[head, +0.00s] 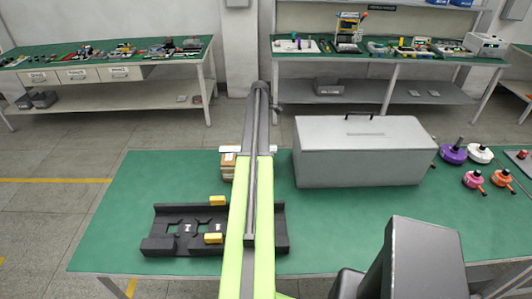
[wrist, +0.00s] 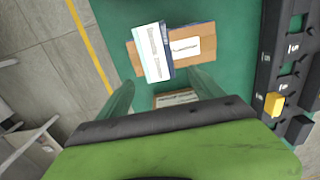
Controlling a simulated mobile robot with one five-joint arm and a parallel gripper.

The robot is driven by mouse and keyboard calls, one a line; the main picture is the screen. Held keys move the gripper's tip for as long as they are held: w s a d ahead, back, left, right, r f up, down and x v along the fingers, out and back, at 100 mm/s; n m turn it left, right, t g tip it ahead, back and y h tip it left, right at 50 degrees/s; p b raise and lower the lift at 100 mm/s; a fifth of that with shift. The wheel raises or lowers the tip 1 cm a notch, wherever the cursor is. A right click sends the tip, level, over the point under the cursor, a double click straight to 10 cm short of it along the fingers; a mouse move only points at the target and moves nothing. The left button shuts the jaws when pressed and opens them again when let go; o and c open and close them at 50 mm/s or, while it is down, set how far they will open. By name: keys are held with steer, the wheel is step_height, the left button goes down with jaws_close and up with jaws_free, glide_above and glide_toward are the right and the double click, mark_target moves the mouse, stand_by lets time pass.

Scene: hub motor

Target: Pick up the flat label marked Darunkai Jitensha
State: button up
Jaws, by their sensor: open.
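In the wrist view, a flat white label with a blue edge (wrist: 153,52) lies tilted across a brown cardboard box (wrist: 192,45). Its print is too small to read, so I cannot tell if it says Darunkai Jitensha. The box carries a smaller white sticker. My gripper (wrist: 162,82) is open, its two translucent green fingers apart and empty, on the near side of the label. Another box (wrist: 175,98) shows low between the fingers. In the head view, the stacked boxes (head: 228,170) stand left of my arm, which hides part of them.
A black fixture (head: 170,222) with yellow blocks lies on the front left of the green table (head: 120,195). A large grey case (head: 358,152) stands to the right of my arm. Purple, white and pink hub parts (head: 453,153) lie at the far right. The table's left side is clear.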

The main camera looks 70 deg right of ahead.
steer(key=f+b, duration=0.1)
steer(key=f, duration=0.1)
steer(key=f+b, duration=0.2)
steer(key=shift+s+d+f, duration=0.15)
steer(key=shift+s+f, duration=0.05)
steer(key=shift+f, duration=0.1)
steer(key=shift+r, duration=0.25)
steer(key=shift+f, duration=0.15)
steer(key=c, duration=1.4)
